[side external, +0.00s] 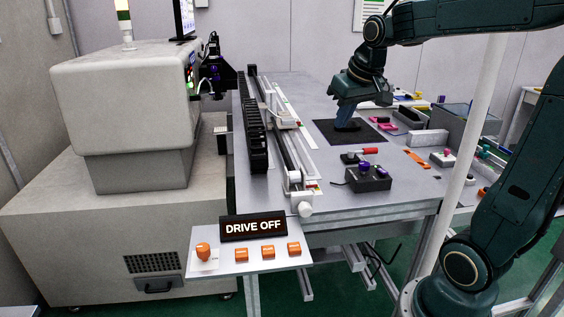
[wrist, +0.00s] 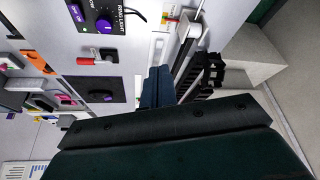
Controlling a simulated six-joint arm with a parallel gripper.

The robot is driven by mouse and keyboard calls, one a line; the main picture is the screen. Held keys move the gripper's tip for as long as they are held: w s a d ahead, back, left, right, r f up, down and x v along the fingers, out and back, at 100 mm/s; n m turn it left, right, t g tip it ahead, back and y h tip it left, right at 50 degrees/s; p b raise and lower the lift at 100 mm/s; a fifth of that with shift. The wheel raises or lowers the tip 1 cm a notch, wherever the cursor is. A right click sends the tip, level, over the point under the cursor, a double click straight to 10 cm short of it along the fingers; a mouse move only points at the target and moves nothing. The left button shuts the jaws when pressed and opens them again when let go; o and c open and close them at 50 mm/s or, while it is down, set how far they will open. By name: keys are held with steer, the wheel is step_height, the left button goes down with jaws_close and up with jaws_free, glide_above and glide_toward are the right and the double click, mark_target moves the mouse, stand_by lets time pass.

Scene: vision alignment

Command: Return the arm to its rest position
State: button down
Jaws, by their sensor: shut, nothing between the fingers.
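My gripper (side external: 345,115) hangs from my arm over the table (side external: 410,193), above the black mat (side external: 324,132). Its blue fingers point down and are closed together with nothing held. In the side view the fingertips appear close to a small dark object on the mat; the exact gap cannot be told. In the wrist view my gripper (wrist: 157,73) shows its shut fingers beside the black mat (wrist: 72,84), and a dark round part (wrist: 101,96) lies on the mat, apart from the fingers in the picture.
A dark control box (side external: 368,179) with purple knobs and a red-handled tool (side external: 369,151) lie in front of the mat. A linear rail (side external: 283,135) runs along the table's left. A grey block (side external: 427,138) and pink parts (side external: 386,126) stand right. A sign reads DRIVE OFF (side external: 253,227).

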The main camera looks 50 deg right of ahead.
steer(key=s+a+f+n+y, duration=0.1)
steer(key=s+a+f+n, duration=0.1)
steer(key=s+a, duration=0.5)
steer(key=s+a+f+n+t, duration=0.1)
steer(key=s+a+f+n, duration=0.1)
steer(key=s+a, duration=0.4)
steer(key=shift+s+a+n+y, duration=0.3)
steer(key=shift+s+a+y, duration=0.1)
steer(key=shift+a, duration=0.45)
steer(key=shift+w, duration=0.1)
stand_by(0.3)
